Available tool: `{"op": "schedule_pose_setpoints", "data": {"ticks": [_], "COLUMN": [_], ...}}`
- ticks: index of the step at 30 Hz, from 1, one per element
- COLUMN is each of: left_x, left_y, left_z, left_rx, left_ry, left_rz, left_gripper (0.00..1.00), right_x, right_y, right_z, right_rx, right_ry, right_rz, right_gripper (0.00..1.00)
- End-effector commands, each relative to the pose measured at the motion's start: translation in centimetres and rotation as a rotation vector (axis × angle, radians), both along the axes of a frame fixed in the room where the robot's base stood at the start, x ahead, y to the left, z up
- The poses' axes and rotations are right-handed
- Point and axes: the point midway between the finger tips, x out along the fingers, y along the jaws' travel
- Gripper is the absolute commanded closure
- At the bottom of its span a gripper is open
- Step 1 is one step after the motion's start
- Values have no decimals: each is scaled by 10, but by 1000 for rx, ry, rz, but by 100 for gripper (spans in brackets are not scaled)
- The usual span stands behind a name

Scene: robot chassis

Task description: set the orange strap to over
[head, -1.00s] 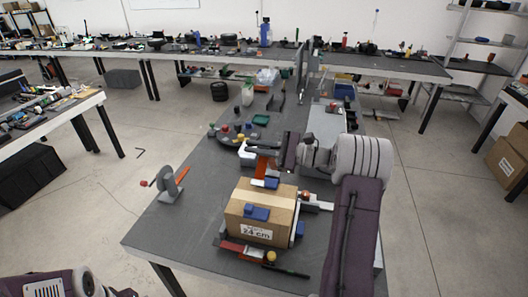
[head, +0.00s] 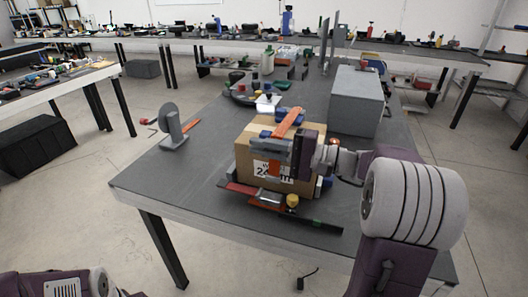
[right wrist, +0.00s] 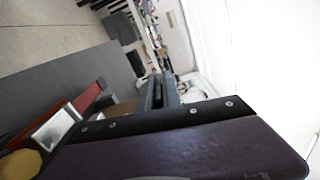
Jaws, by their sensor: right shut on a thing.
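The orange strap (head: 290,121) runs across the top of a cardboard box (head: 247,165) in the head view. An orange end (head: 274,168) hangs at the front face, below the fingers, over the box's label. My right gripper (head: 262,146) is at the front upper side of the box, shut on the strap; its fingers hide the strap at the front edge. In the right wrist view the dark fingers (right wrist: 160,90) show, but the strap is not clear. Part of my left arm shows at the lower left; its gripper is out of view.
Blue corner pieces (head: 266,133) sit on the box top. A red bar (head: 243,190), yellow knob (head: 292,200) and black handle (head: 315,226) lie along its front. A grey reel (head: 172,126) stands left. A large grey block (head: 356,100) stands behind right. The table's left front is clear.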

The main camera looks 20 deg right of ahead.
Motion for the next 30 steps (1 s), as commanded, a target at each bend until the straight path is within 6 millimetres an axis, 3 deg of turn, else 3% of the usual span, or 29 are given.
{"op": "schedule_pose_setpoints", "data": {"ticks": [1,9,26,29,30], "left_x": [0,0,0,0,0], "left_y": [0,0,0,0,0], "left_z": [-22,-53,-59,-59,-59], "left_rx": [0,0,0,0,0], "left_ry": [0,0,0,0,0], "left_rz": [0,0,0,0,0], "left_gripper": [0,0,0,0,0], "right_x": [0,0,0,0,0], "right_y": [1,1,1,0,0], "right_z": [-19,-40,-46,-47,-46], "right_rx": [-17,-79,-100,-99,-98], "right_ry": [-20,-94,-108,-107,-108], "right_rz": [2,1,2,2,1], "right_gripper": [100,100,100,71,69]}}
